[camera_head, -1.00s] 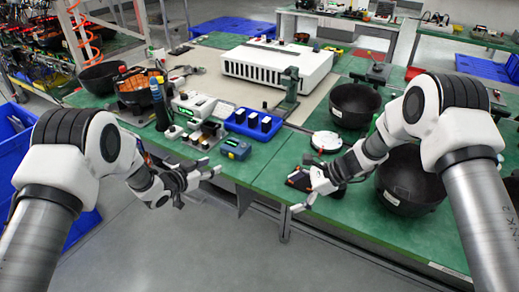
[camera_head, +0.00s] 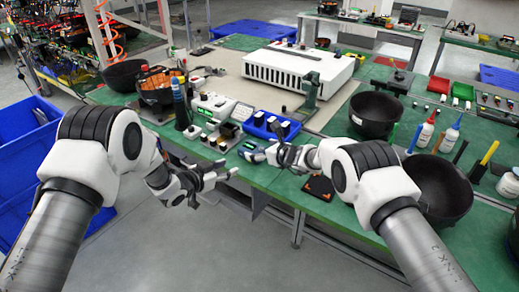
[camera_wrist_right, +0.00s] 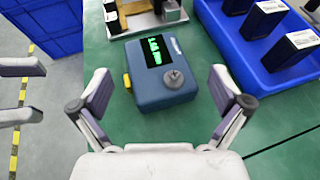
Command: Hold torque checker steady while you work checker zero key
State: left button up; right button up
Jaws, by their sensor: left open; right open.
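The torque checker is a small blue-grey box with a lit green display. It stands on the green bench near the front edge, partly behind my right gripper in the head view (camera_head: 248,147), and fills the middle of the right wrist view (camera_wrist_right: 160,92). A grey round knob (camera_wrist_right: 173,79) is on its top and a yellow button (camera_wrist_right: 127,80) on its side; I cannot tell which is the zero key. My right gripper (camera_wrist_right: 160,103) is open, its fingers to either side of the checker's near end, apart from it. My left gripper (camera_head: 214,187) is open and empty, in front of the bench edge.
A blue tray (camera_wrist_right: 252,82) with several black blocks sits close to the checker's right. Small instruments (camera_head: 212,105) stand behind it. Black bowls (camera_head: 375,112) and a dark orange-marked pad (camera_head: 318,187) lie to the right. Blue bins (camera_head: 32,135) are at far left.

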jog(key=shift+w+a+f, duration=0.2)
jog(key=shift+w+a, duration=0.1)
jog(key=shift+w, duration=0.1)
jog(key=shift+c, duration=0.4)
jog(key=c, duration=1.3)
jog(key=shift+o, duration=0.2)
jog(key=shift+s+f, duration=0.1)
jog(key=shift+f, duration=0.05)
